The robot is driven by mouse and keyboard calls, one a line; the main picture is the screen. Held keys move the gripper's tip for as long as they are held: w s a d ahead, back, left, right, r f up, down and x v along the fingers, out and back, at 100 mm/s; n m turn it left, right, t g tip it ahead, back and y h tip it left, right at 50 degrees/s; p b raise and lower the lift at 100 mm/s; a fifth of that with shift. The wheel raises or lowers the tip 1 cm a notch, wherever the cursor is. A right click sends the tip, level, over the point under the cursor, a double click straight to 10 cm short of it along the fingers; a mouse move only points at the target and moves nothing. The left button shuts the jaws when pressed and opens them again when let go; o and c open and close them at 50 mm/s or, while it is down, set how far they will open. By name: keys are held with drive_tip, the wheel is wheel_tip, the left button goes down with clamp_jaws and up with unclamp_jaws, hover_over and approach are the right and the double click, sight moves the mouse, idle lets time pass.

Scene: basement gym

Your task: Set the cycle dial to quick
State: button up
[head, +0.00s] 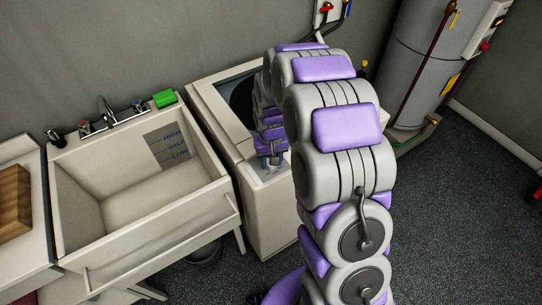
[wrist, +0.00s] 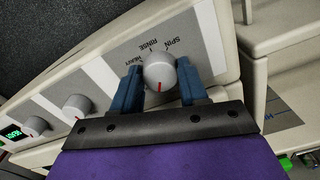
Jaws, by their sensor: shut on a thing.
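The cycle dial (wrist: 158,68) is a round grey knob with a red mark, on the washing machine's panel (wrist: 110,78). The words SPIN, RINSE and HEAVY show beside it; the word quick is not visible, and part of the ring of labels is hidden by my gripper. The red mark points down the wrist view, toward my gripper's body. My gripper (wrist: 160,84) has its blue fingers on both sides of the dial and is shut on it. In the head view my gripper (head: 271,159) is at the front panel of the white washing machine (head: 207,104); the dial is hidden there.
Two other grey knobs (wrist: 76,107) (wrist: 36,126) and a green display (wrist: 12,133) sit left along the panel. A utility sink (head: 70,170) with a green sponge (head: 164,98) stands left of the machine. A water heater (head: 430,60) stands at the back right. The right floor is mostly clear.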

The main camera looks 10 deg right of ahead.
drive_tip(key=shift+m+p, duration=0.6)
drive_tip(key=shift+m, duration=0.6)
drive_tip(key=o, duration=1.1)
drive_tip(key=shift+c, duration=0.2)
wheel_tip(320, 180, up, 17)
drive_tip(key=p, duration=0.2)
drive_tip(key=shift+r, duration=0.2)
drive_tip(key=shift+w+a, duration=0.1)
